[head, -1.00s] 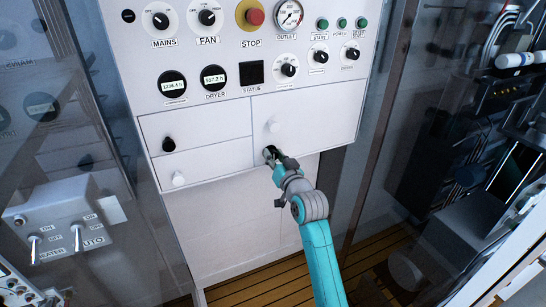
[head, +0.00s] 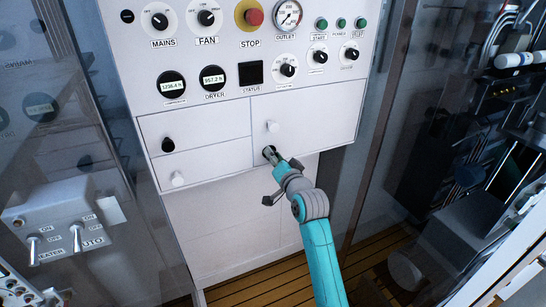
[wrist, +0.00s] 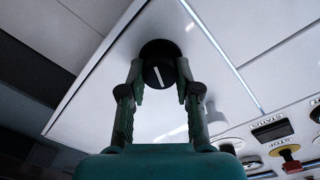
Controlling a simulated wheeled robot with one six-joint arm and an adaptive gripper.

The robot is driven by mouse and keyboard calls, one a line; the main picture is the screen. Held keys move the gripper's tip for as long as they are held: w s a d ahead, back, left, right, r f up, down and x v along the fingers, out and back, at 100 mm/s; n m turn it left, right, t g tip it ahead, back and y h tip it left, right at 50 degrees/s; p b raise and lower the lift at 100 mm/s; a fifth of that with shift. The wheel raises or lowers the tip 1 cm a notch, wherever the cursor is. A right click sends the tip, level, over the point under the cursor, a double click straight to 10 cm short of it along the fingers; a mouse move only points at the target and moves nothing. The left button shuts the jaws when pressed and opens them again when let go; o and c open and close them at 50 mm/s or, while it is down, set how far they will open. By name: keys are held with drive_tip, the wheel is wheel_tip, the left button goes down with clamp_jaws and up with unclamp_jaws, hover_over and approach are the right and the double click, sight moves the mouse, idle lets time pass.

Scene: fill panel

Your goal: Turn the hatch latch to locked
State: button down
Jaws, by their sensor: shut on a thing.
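The hatch latch is a round black knob (wrist: 158,73) with a white line, seen in the wrist view near the hatch's corner. It shows in the head view as a small dark knob (head: 267,151) at the lower left of the white hatch (head: 325,118). The white line runs close to upright in the wrist view, leaning slightly. My gripper (wrist: 159,78) has one finger on each side of the knob and is shut on it. In the head view my gripper (head: 273,158) partly covers the latch. Any lock marking is not readable.
Switches, gauges and a red stop button (head: 254,17) are above. Glass panels flank the cabinet.

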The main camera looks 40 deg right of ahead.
drive_tip(key=m, duration=1.2)
drive_tip(key=shift+a+r+y, duration=0.1)
drive_tip(key=shift+a+y, duration=0.05)
drive_tip(key=shift+y, duration=0.25)
idle(0.3)
drive_tip(key=c, duration=0.8)
unclamp_jaws()
